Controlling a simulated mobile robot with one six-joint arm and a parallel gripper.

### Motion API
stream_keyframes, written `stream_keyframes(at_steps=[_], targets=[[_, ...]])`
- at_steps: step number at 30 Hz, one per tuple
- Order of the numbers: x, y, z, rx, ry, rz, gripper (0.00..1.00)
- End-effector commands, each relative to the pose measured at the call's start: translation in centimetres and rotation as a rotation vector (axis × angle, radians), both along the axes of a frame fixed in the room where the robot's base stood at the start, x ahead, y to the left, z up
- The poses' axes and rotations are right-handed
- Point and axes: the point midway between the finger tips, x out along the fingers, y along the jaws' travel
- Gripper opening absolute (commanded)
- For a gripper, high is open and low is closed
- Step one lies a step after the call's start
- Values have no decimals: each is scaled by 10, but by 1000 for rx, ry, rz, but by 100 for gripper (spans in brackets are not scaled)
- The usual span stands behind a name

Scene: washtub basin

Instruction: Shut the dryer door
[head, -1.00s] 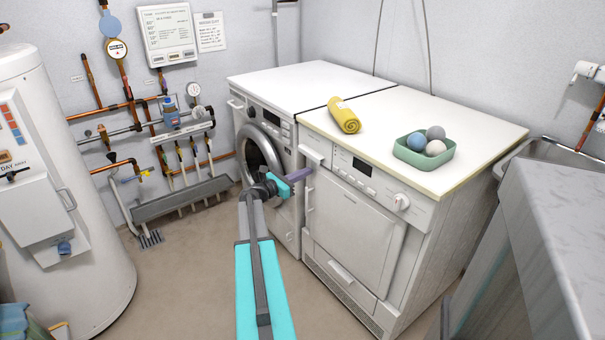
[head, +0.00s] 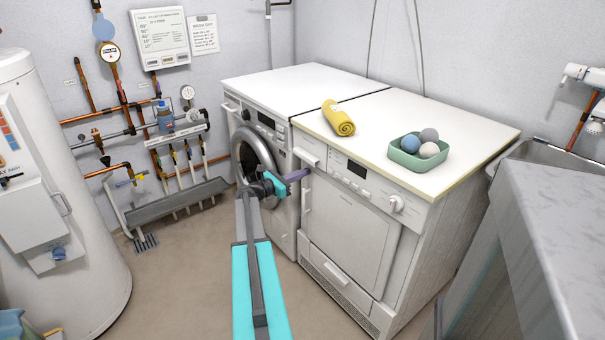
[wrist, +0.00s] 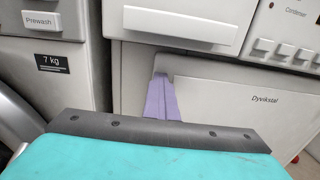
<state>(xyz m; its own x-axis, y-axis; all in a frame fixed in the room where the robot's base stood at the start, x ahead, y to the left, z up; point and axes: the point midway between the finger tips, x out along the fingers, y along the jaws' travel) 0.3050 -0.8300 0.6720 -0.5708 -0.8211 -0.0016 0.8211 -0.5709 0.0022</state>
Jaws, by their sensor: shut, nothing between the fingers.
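The dryer (head: 415,243) is the white machine on the right of the pair, with a square pale door (head: 348,232) on its front. The door lies flush or nearly flush with the front; I cannot tell whether it is latched. In the wrist view the door (wrist: 240,115) bears the word "Dyvikstal". My gripper (head: 305,173) has its purple fingers together, empty, by the door's upper left corner. The fingers also show in the wrist view (wrist: 161,96), just below a white drawer front. Whether the fingertips touch the door is unclear.
A washer (head: 280,150) with a round door stands left of the dryer. A yellow rolled towel (head: 338,117) and a green tray (head: 403,158) of balls sit on top. A grey counter (head: 550,240) is at right, a white tank (head: 60,200) at left. Floor between is clear.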

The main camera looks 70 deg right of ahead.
Motion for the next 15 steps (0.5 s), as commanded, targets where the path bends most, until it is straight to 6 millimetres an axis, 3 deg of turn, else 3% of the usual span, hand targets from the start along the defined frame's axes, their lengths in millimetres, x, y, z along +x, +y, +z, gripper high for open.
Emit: stream_keyframes(at_steps=[1, 5, 15], targets=[[-2, -6, 8, -10, 5, 9, 0], [3, 6, 8, -9, 4, 8, 0], [27, 56, 4, -6, 4, 6, 0]])
